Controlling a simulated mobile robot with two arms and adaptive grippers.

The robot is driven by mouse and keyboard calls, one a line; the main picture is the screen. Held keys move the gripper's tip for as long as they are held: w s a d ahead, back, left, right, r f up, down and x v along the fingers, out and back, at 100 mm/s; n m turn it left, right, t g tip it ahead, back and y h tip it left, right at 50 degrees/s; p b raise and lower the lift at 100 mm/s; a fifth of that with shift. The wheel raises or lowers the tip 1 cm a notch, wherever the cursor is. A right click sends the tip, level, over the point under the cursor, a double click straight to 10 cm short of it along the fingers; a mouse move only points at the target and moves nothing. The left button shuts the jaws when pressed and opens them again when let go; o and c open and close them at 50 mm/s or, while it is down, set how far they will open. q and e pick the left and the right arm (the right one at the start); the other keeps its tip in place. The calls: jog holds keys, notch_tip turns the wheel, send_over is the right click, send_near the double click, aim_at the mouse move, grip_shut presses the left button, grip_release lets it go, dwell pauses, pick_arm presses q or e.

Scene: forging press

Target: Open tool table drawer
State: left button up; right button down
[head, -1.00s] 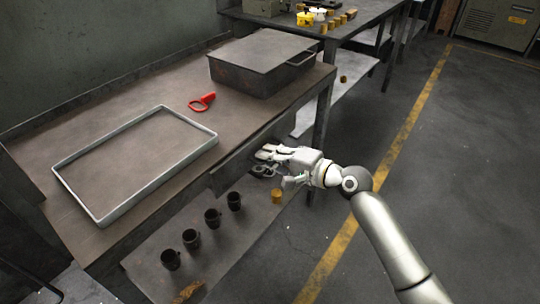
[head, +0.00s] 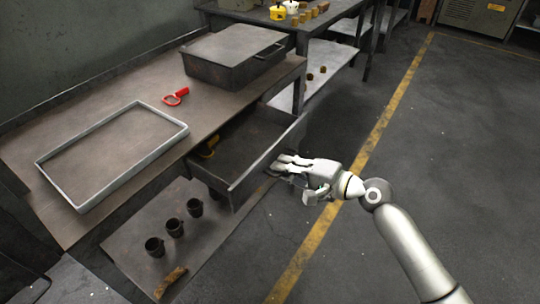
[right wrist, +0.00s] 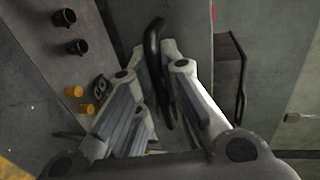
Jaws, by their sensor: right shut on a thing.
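The tool table (head: 130,88) stands at the left of the head view. Its drawer (head: 240,143) is pulled out from under the tabletop, and a yellow object (head: 210,147) lies inside at the left. My right gripper (head: 278,164) is at the drawer's front panel. In the right wrist view its fingers (right wrist: 158,62) are closed around the dark bar handle (right wrist: 153,45). The handle is mostly hidden by the gripper in the head view. My left gripper is not in view.
A lidded metal box (head: 236,56), red-handled tool (head: 176,96) and shallow tray (head: 112,155) rest on the tabletop. Dark mugs (head: 175,228) stand on the lower shelf (head: 125,232). A second table (head: 345,12) is behind. The floor to the right is clear.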

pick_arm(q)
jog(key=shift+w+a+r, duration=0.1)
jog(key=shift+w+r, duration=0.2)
pick_arm(e)
jog(key=f+v, duration=0.1)
jog(key=v, duration=0.5)
jog(key=shift+s+d, duration=0.25)
jog(key=shift+d, duration=0.15)
jog(key=shift+f, duration=0.1)
jog(key=c, duration=1.5)
grip_release()
jog(key=shift+c, duration=0.2)
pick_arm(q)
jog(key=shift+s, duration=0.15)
pick_arm(e)
jog(key=v, duration=1.2)
jog(key=shift+f, duration=0.1)
